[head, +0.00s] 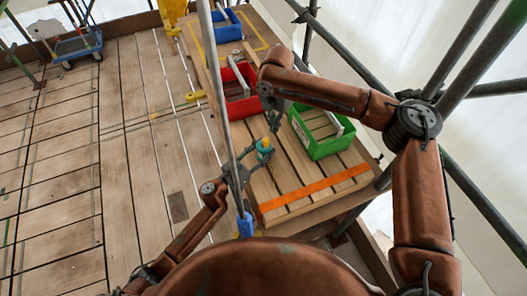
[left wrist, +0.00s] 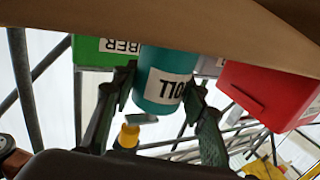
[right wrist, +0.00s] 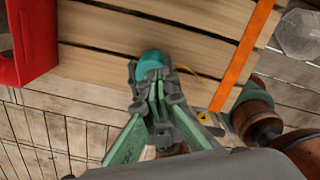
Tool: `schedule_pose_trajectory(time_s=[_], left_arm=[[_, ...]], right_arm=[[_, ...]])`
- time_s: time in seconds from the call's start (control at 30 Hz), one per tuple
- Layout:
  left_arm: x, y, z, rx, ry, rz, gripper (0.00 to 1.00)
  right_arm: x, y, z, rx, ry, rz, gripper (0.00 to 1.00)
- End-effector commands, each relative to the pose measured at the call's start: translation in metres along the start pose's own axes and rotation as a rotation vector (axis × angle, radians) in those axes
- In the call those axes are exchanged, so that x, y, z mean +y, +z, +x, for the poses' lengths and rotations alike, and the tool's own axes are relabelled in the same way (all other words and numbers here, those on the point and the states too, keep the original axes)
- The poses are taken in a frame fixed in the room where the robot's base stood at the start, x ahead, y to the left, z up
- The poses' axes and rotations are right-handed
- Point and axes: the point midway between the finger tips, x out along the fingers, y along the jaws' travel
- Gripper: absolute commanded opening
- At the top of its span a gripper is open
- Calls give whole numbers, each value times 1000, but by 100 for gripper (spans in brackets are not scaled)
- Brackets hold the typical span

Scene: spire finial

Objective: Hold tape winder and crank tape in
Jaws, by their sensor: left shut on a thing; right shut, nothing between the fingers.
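The tape winder (head: 264,145) is a small teal body with a yellow part. It stands over the near part of the wooden bench. My left gripper (left wrist: 155,100) is shut on its teal cylinder (left wrist: 165,80), which bears a white label. A yellow knob (left wrist: 128,137) and a short grey piece show beside the cylinder in the left wrist view. My right gripper (head: 274,120) is shut and empty, just above the winder. In the right wrist view, the teal top (right wrist: 153,62) shows just past the fingertips, partly hidden by them; contact is unclear. A thin yellow strip (right wrist: 185,70) lies beside it.
A green bin (head: 322,140), a red bin (head: 240,105) and a blue bin (head: 227,25) stand on the slatted bench. An orange stripe (head: 313,187) crosses its near end. A grey pole (head: 218,90) rises close beside the left gripper. Scaffold tubes stand at the right.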

Motion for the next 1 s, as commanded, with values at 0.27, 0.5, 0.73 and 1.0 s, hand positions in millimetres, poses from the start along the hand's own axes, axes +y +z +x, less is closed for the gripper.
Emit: schedule_pose_trajectory(time_s=[0.27,0.5,0.73,1.0], left_arm=[[0,0,0,0,0,0,12],[0,0,0,0,0,0,12],[0,0,0,0,0,0,12],[0,0,0,0,0,0,12]], right_arm=[[0,0,14,0,2,-1,0],[1,0,14,0,2,-1,0],[1,0,14,0,1,-1,0],[1,0,14,0,1,-1,0]])
